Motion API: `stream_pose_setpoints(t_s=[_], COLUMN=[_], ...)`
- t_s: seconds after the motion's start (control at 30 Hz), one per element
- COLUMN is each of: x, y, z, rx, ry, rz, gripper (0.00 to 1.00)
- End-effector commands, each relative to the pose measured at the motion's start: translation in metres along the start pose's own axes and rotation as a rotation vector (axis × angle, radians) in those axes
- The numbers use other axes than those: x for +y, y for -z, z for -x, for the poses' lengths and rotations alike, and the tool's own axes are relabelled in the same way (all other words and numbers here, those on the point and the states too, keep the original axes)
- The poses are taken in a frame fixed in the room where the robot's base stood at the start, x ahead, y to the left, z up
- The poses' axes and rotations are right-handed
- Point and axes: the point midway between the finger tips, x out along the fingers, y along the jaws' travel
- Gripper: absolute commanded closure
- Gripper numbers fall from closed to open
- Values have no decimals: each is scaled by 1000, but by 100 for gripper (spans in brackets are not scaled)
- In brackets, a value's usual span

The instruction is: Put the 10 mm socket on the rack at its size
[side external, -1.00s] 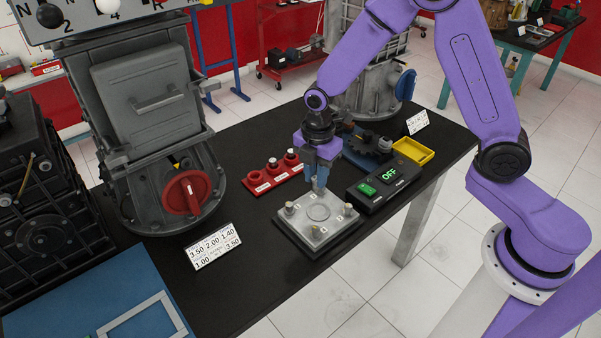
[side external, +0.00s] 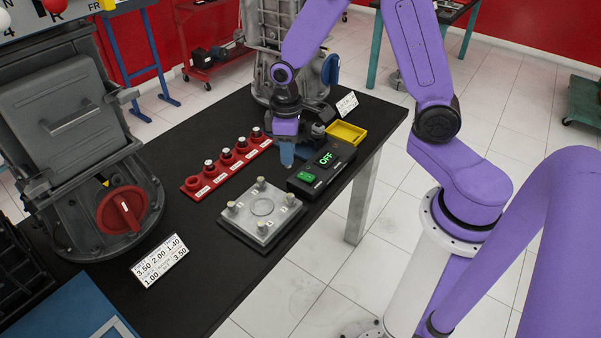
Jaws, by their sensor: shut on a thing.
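My gripper (side external: 286,160) points down over the black bench, between the red rack and the OFF box. It is shut on a small piece that I take to be the 10 mm socket; the fingers hide most of it, and no size mark can be read. The red rack (side external: 229,166) lies behind and left of the gripper, with a row of places and small white labels too small to read. Several places show pale-topped pieces; the place at the near left end (side external: 194,184) shows no pale top. The gripper is apart from the rack.
A grey plate (side external: 262,238) with upright pegs lies in front of the gripper. The black OFF box (side external: 322,167) with a green switch is close on the right. A yellow tray (side external: 346,133) and engine housing stand behind. Bare bench lies left of the plate.

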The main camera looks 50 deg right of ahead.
Motion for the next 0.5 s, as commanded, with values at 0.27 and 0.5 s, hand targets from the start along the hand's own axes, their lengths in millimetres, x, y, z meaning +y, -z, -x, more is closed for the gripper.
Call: stream_pose_setpoints(t_s=[0.27, 0.5], x=[15, 19], y=[-22, -28], z=[4, 5], rx=[1, 0], ry=[0, 0], rz=[-414, -553], gripper=[100, 100])
